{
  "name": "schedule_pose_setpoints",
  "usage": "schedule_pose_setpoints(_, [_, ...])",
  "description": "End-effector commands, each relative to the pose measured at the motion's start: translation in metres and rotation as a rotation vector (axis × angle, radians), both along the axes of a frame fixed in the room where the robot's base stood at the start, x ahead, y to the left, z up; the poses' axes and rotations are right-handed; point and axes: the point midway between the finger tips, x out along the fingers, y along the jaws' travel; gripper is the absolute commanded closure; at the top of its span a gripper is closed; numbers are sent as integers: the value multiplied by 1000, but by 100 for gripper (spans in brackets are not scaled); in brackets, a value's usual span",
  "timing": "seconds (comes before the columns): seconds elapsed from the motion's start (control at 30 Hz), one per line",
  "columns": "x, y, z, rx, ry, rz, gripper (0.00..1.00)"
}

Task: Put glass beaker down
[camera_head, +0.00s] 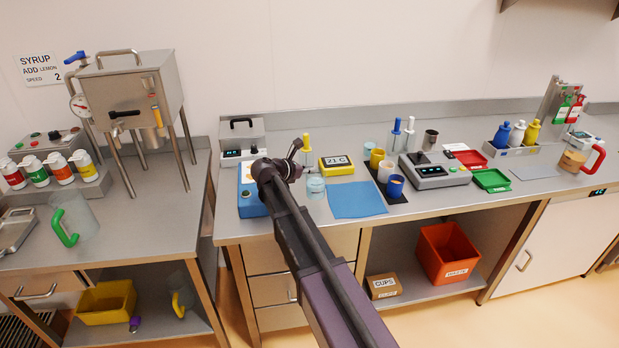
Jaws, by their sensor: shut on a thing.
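A small clear glass beaker (315,187) with pale blue contents shows just right of my wrist, over the steel bench top and left of the blue mat (357,200). It looks upright. My gripper (303,170) is at the beaker's upper left and is shut on it. The fingertips are small and partly hidden by my wrist. I cannot tell whether the beaker's base touches the bench.
A blue device (250,198) stands left of my wrist, and a yellow display unit (337,164) is behind the beaker. The blue mat is bare.

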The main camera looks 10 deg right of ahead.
Motion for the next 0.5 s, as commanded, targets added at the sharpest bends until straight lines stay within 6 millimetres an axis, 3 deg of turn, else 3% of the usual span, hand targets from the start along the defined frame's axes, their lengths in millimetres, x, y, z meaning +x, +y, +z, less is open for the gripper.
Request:
schedule_pose_setpoints(0.07, [11, -2, -1, -1, 0, 0, 100])
schedule_pose_setpoints(0.5, [7, -1, -35, -1, 0, 0, 100])
